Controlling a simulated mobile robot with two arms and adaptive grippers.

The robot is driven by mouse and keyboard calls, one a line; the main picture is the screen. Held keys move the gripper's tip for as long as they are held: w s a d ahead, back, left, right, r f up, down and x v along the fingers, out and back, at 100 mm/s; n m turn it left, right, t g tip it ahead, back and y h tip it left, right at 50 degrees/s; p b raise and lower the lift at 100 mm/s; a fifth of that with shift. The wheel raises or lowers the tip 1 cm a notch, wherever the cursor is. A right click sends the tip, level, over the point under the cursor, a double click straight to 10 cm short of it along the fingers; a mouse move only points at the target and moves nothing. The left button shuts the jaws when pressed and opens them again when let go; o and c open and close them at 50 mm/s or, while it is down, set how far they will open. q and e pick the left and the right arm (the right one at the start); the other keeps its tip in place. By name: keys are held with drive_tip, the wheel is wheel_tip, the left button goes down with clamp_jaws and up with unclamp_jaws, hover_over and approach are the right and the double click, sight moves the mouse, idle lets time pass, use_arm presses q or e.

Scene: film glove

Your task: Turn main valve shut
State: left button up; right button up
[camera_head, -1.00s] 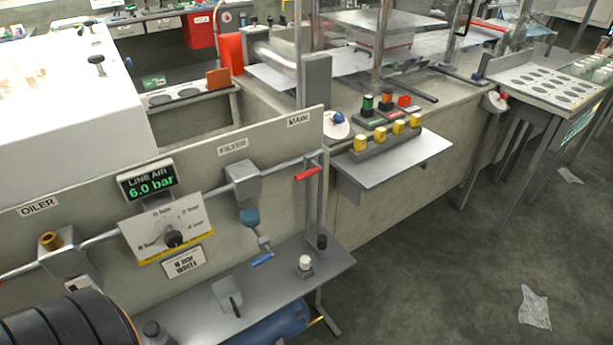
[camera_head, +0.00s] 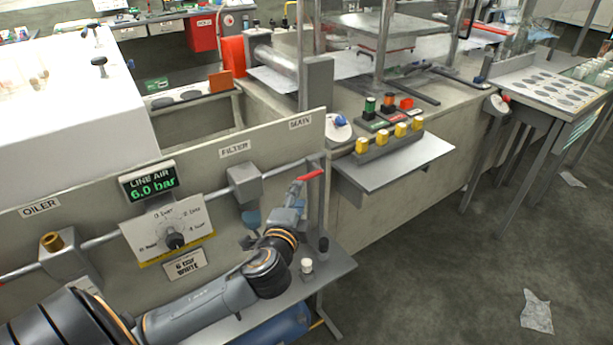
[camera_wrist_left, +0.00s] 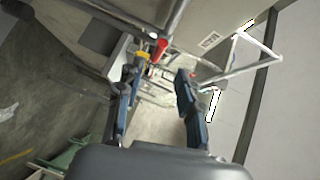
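The main valve's red handle (camera_head: 311,175) sits on the pipe at the right end of the panel, below the MAIN label (camera_head: 300,122). My left gripper (camera_head: 297,190) reaches up from below and is close to the handle's left end. In the left wrist view, the gripper's two blue fingers (camera_wrist_left: 160,75) are spread apart. The red handle (camera_wrist_left: 159,50) shows between and just beyond their tips there. I cannot tell whether a finger touches it. The display (camera_head: 149,182) reads LINE AIR 6.0 bar. My right gripper is not in view.
The filter (camera_head: 244,184) and a pressure dial (camera_head: 175,240) are left of the valve. A narrow shelf (camera_head: 335,266) runs below, with a small white-topped knob (camera_head: 307,266). A ledge with yellow knobs (camera_head: 390,139) is to the right. The floor at right is mostly clear.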

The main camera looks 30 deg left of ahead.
sight(306, 180)
use_arm(q)
drive_tip(key=x, duration=1)
drive_tip(key=shift+p, duration=0.3)
drive_tip(key=shift+c, duration=0.2)
clamp_jaws()
